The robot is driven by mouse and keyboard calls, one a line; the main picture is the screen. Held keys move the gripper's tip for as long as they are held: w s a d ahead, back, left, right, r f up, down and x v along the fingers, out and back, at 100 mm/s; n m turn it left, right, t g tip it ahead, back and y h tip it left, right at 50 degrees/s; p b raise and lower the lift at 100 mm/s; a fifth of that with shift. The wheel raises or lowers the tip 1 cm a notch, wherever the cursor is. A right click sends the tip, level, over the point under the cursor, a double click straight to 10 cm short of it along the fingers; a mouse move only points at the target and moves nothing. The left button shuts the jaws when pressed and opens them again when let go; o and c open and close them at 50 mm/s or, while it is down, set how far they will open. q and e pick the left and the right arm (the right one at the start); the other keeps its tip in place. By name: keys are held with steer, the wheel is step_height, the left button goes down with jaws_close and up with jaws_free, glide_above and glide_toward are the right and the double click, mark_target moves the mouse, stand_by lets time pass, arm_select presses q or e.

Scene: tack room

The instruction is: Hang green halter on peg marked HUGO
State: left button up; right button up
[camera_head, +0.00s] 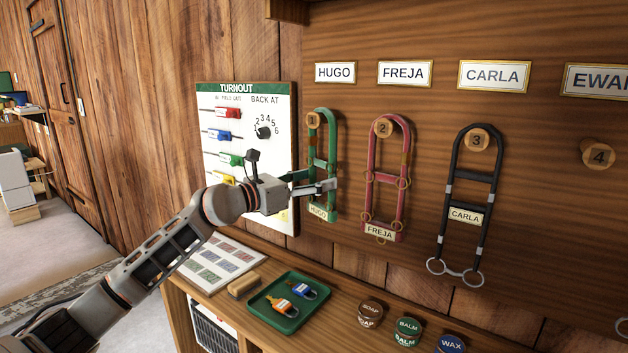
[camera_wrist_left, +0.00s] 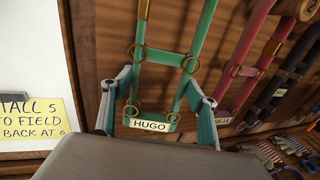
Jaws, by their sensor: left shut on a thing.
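The green halter (camera_head: 332,150) is upright against the wooden board, with its HUGO tag (camera_head: 318,212) at the bottom. Its top loop passes around the wooden peg marked 1 (camera_head: 313,120), below the HUGO plate (camera_head: 335,73). Whether the peg bears its weight I cannot tell. My left gripper (camera_head: 328,184) is shut on the halter's lower half. In the left wrist view the fingers stand at both sides of the halter (camera_wrist_left: 162,57), by its lower rings and HUGO tag (camera_wrist_left: 150,125). My right gripper is not in view.
The red FREJA halter (camera_head: 387,178) and black CARLA halter (camera_head: 468,190) hang to the right on pegs 2 and 3. Peg 4 (camera_head: 598,153) is bare. A TURNOUT board (camera_head: 247,100) is left. Below, a shelf holds a green tray (camera_head: 272,318) and several tins.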

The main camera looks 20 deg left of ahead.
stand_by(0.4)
arm_select(q)
steer(key=o, duration=1.4)
steer(key=shift+o, duration=0.2)
steer(key=shift+f, duration=0.1)
